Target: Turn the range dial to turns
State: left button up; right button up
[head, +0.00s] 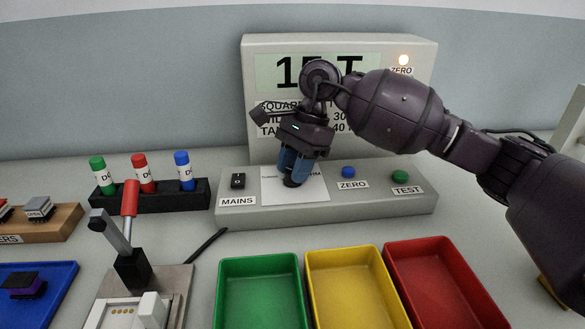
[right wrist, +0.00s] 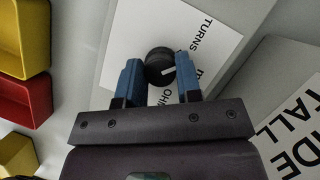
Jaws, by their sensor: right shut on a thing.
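The range dial (right wrist: 157,62) is a black round knob with a white pointer line. It stands on a white card (head: 312,190) on the sloping grey console. In the right wrist view the pointer line aims to the right of the picture, on the side of the printed words; TURNS is at the upper right and OHM lower down. My right gripper (head: 292,178) reaches down over the card, its blue fingers shut on the dial from both sides. In the head view the fingers hide much of the dial. My left gripper is not in view.
The display (head: 283,70) reads 15 T, partly hidden by my right arm. A MAINS switch (head: 238,181) is left of the card; blue ZERO (head: 348,172) and green TEST (head: 400,176) buttons are right. Green (head: 262,262), yellow and red trays stand in front.

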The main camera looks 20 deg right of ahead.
jog(key=shift+n+g+h+b, duration=0.3)
jog(key=shift+n+g, duration=0.1)
jog(key=shift+n, duration=0.6)
jog(key=o, duration=0.9)
jog(key=p+v, duration=0.1)
jog(key=v, duration=1)
jog(key=shift+f, duration=0.1)
